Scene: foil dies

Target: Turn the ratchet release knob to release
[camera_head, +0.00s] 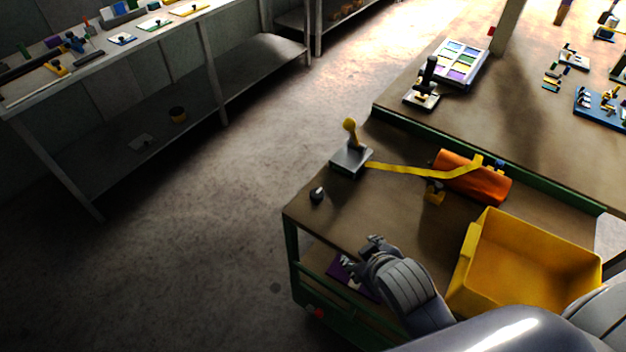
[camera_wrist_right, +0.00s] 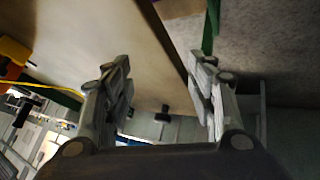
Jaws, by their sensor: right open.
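A black knob (camera_head: 317,195) stands near the left corner of the brown bench top. Behind it is a grey box (camera_head: 350,158) with a yellow ball-topped lever (camera_head: 350,130). A yellow strap (camera_head: 410,171) runs from the box to an orange roll (camera_head: 472,178). I cannot tell which part is the ratchet release knob. My right gripper (camera_head: 358,256) is at the bench's near-left edge, apart from the black knob. In the right wrist view my right gripper (camera_wrist_right: 163,82) has its fingers wide apart with nothing between them. My left gripper is not visible.
A yellow bin (camera_head: 480,262) stands on the bench at right. A purple item (camera_head: 340,268) lies below the bench's near edge, close to my gripper. A larger table (camera_head: 490,120) with small parts stands behind. Bench top around the black knob is clear.

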